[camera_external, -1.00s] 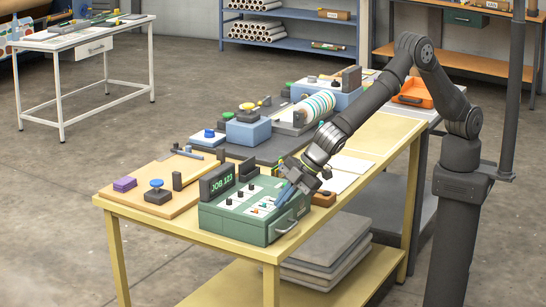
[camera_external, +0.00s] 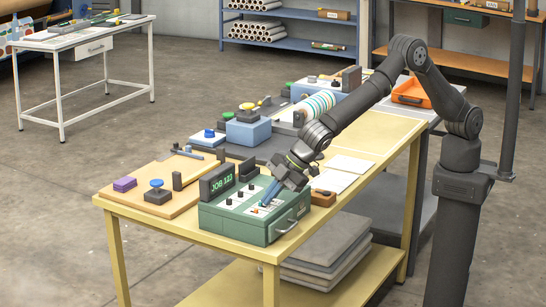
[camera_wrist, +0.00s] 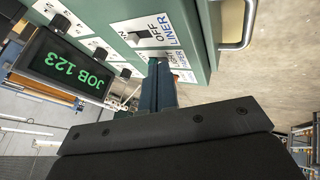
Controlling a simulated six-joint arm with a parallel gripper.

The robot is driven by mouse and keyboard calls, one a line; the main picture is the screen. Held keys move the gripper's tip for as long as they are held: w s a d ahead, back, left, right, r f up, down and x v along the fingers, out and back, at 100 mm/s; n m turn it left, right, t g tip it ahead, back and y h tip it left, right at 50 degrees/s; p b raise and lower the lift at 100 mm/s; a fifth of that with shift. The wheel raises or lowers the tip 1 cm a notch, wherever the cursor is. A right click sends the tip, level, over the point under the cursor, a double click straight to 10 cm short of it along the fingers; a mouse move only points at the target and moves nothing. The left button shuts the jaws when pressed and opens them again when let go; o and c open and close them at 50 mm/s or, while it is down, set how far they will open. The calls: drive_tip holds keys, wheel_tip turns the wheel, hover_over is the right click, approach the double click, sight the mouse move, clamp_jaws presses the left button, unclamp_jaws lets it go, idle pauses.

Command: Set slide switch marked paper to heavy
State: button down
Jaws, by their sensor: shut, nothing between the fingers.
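The green control box (camera_external: 238,222) stands on the front of the yellow table, with white labelled plates and black knobs on its top. In the wrist view its LINER switch plate (camera_wrist: 145,36) is readable, marked ON and OFF. Another small labelled plate (camera_wrist: 180,62) lies beside it, right at my fingertips; its lettering is too small to read surely, and its switch is hidden behind my fingers. My gripper (camera_external: 266,203) is shut and empty, its blue fingers pointing down at the plates; it also shows in the wrist view (camera_wrist: 158,64). I cannot tell whether the tips touch the switch.
A JOB 123 display (camera_external: 217,181) stands at the back left of the box. A metal handle (camera_external: 287,226) sticks out of its front. A wooden board with a blue knob (camera_external: 157,184) lies to the left. White sheets (camera_external: 345,170) lie behind on the table.

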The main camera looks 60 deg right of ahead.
drive_tip(key=s, duration=0.4)
drive_tip(key=shift+s, duration=0.15)
drive_tip(key=v, duration=1)
drive_tip(key=x, duration=0.9)
drive_tip(key=v, duration=0.3)
drive_tip(key=s+v, duration=0.1)
drive_tip(key=v, duration=0.1)
drive_tip(key=shift+s, duration=0.25)
